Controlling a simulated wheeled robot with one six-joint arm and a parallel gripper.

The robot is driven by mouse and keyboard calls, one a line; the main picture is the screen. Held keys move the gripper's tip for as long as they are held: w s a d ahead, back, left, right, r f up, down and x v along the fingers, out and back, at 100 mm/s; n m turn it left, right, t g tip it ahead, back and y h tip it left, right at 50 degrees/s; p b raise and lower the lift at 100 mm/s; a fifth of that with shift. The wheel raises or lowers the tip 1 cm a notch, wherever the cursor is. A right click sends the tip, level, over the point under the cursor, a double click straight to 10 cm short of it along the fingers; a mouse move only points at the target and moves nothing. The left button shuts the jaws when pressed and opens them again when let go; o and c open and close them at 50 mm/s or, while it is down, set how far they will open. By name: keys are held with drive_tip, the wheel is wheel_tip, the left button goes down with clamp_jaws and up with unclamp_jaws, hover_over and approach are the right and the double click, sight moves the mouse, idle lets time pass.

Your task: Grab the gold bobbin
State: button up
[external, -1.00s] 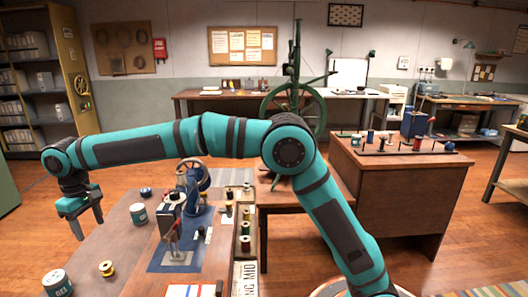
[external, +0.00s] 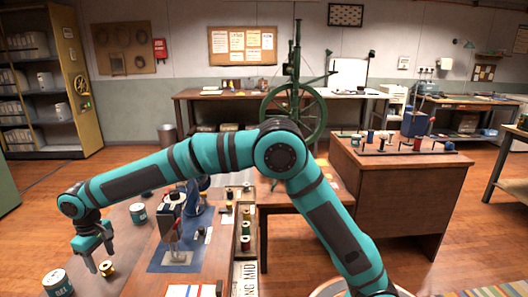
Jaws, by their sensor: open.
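The gold bobbin (external: 107,269) stands on the wooden table at the lower left. My gripper (external: 94,257) is open, its fingers pointing down, at the bobbin's upper left in the picture. One fingertip shows close to the bobbin. I cannot tell from this view whether it touches it. Nothing shows between the fingers.
A teal-and-white tin (external: 57,283) stands just left of the bobbin, and another tin (external: 138,214) stands farther back. A winding machine (external: 178,225) on a blue mat (external: 160,266) is to the right. Bare tabletop lies around the bobbin.

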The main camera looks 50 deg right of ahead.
sight(107, 273)
wheel_tip(107, 273, down, 4)
drive_tip(key=shift+s+r, duration=0.1)
drive_tip(key=shift+r, duration=0.1)
drive_tip(key=shift+c, duration=0.2)
drive_tip(key=c, duration=1)
drive_tip(key=shift+r, duration=0.1)
